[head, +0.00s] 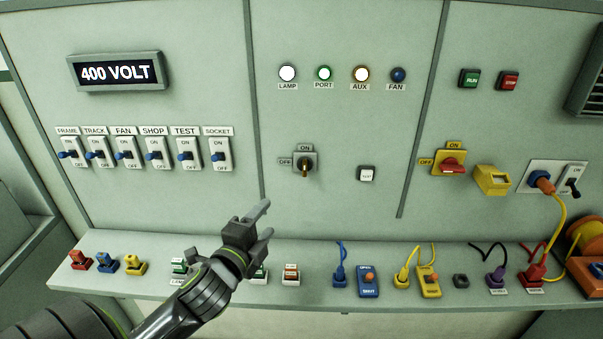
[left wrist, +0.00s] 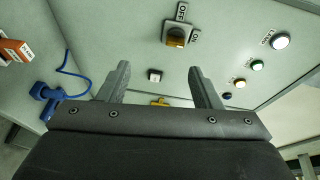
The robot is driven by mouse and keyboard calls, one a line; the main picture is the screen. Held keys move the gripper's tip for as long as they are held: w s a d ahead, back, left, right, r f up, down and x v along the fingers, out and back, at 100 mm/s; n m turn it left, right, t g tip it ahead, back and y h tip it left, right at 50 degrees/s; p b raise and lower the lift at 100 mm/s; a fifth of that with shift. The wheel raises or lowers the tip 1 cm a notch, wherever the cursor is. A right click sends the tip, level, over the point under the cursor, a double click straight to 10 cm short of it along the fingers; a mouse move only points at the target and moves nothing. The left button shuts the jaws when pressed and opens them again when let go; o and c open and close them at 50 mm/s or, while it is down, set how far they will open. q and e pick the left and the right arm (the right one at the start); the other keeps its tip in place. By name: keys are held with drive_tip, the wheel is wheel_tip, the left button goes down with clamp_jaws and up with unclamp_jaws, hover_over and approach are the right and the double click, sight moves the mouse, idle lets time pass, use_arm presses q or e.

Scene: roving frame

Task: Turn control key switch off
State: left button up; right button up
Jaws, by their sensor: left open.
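The control key switch (head: 304,162) is a grey square with a brass key on the middle panel. Its ON label is above it and its OFF label is at its left. The key looks upright, in line with ON. In the left wrist view the switch (left wrist: 177,36) shows near the top, beyond the fingertips. My left gripper (head: 264,221) is open and empty, below and left of the switch and apart from it. Its two fingers also show in the left wrist view (left wrist: 160,70). My right gripper is not in view.
A white push button (head: 366,174) is right of the key switch. A yellow-and-red rotary switch (head: 450,164) is farther right. Indicator lamps (head: 324,73) are above. A row of toggle switches (head: 155,153) is at left. A shelf (head: 330,298) with plugs and sockets runs below.

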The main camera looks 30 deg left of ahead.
use_arm(q)
wheel_tip(320, 180, up, 2)
drive_tip(key=m+t, duration=0.1)
drive_tip(key=p, duration=0.5)
approach(303, 171)
drive_tip(key=w, duration=0.2)
drive_tip(key=w+a, duration=0.1)
drive_tip(key=w, duration=0.5)
drive_tip(key=shift+a, duration=0.3)
drive_tip(key=shift+w+a, duration=0.15)
drive_tip(key=shift+w, duration=0.6)
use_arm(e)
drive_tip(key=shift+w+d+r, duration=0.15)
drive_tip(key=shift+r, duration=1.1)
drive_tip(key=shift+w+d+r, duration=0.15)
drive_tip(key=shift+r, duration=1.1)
